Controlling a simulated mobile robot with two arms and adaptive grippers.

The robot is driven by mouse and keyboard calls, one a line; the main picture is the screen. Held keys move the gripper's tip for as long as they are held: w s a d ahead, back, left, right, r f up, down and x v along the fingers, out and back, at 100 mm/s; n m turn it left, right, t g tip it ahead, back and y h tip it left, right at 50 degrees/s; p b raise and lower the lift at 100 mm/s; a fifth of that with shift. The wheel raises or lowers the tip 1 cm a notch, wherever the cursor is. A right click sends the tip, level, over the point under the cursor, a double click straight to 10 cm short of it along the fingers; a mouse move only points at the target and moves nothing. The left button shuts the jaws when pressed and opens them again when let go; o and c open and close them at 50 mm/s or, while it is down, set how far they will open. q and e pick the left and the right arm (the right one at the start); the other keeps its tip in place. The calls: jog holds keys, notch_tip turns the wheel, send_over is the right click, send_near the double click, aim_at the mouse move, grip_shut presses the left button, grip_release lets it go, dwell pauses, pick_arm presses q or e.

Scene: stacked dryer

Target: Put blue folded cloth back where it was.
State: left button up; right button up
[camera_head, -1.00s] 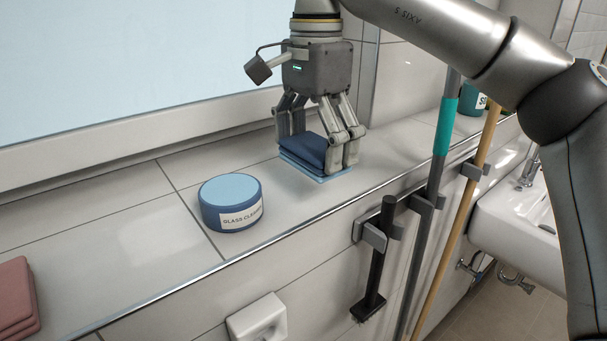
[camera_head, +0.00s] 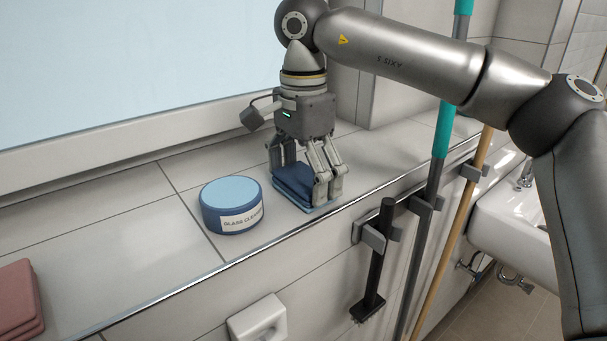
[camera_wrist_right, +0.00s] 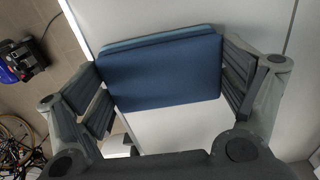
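The blue folded cloth (camera_head: 293,181) is dark blue with a lighter blue bottom layer, at the tiled ledge near its front edge. My right gripper (camera_head: 302,190) points down over it, with fingers on both sides. In the right wrist view the cloth (camera_wrist_right: 162,75) spans the space between the fingers of the right gripper (camera_wrist_right: 165,85), which press on its two sides. The cloth lies flat at ledge height; whether it touches the tile is hard to tell. My left gripper is not in view.
A round blue glass cleaner tin (camera_head: 232,206) stands on the ledge (camera_head: 120,245) left of the cloth. A folded red cloth (camera_head: 18,300) lies at far left. Poles in wall holders (camera_head: 425,190) and a sink (camera_head: 520,215) are at right. Ledge is clear between tin and red cloth.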

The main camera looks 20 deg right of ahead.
aim_at(304, 177)
jog(key=shift+o, duration=0.2)
jog(key=shift+r, duration=0.15)
notch_tip(304, 177, up, 12)
jog(key=p, duration=0.1)
dwell(0.4)
